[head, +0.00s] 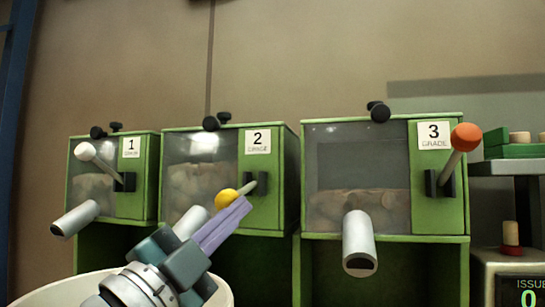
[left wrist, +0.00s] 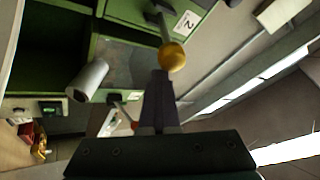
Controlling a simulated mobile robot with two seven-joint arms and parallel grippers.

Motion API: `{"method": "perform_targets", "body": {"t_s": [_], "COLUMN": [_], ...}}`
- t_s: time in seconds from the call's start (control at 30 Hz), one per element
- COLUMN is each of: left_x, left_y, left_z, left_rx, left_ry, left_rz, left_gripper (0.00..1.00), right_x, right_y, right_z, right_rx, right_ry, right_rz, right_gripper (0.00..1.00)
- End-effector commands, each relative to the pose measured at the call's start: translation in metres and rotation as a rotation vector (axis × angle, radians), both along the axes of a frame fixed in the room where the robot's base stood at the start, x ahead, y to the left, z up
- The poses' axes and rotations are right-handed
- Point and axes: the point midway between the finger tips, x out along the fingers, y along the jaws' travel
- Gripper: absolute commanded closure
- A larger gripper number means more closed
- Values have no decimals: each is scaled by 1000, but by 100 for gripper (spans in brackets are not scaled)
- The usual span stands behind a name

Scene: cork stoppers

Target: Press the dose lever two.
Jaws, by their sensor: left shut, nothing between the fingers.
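Dispenser two (head: 285,180) is a green box with a clear front and a label "2" (head: 258,141). Its dose lever has a yellow knob (head: 225,199) on a pale rod; it points out and slightly down, lower than the other levers. My left gripper (head: 244,204) is shut and empty, its purple fingers right at the knob, just below and in front of it. In the left wrist view the yellow knob (left wrist: 172,56) sits just past the fingertips (left wrist: 160,75); whether they touch I cannot tell. My right gripper is in neither view.
Dispenser one (head: 152,180) with a white-knobbed lever (head: 84,151) stands left; dispenser three (head: 425,212) with an orange-knobbed lever (head: 465,137) stands right. Grey spouts jut forward, one (head: 358,243) under dispenser three. A white round container (head: 222,296) is below my arm. A display (head: 528,293) is at lower right.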

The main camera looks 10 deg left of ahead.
Motion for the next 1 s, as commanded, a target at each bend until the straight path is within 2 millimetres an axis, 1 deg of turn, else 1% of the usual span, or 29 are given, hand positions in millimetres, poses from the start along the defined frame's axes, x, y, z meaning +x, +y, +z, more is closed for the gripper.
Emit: {"method": "perform_targets", "body": {"t_s": [0.07, 0.17, 0.4, 0.5, 0.6, 0.7, 0.8, 1.0], "left_x": [-7, -23, -76, -94, -108, -117, -121, -122], "left_y": [5, 10, 27, 33, 38, 41, 43, 43], "left_z": [-8, -8, -7, -7, -7, -6, -6, -5], "left_rx": [0, 2, 3, 1, 1, 1, 0, -1], "left_ry": [8, 8, 5, 3, 2, 2, 0, 0], "left_rz": [7, 6, 1, 0, 0, -1, -2, -1], "left_gripper": [100, 100, 100, 100, 100, 100, 100, 100], "right_x": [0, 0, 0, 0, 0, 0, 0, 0], "right_y": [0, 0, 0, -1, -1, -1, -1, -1], "right_z": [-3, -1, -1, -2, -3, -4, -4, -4], "right_rx": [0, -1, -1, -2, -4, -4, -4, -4], "right_ry": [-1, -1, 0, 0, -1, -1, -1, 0], "right_rz": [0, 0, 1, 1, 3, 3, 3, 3], "right_gripper": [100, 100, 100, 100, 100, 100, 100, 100]}}
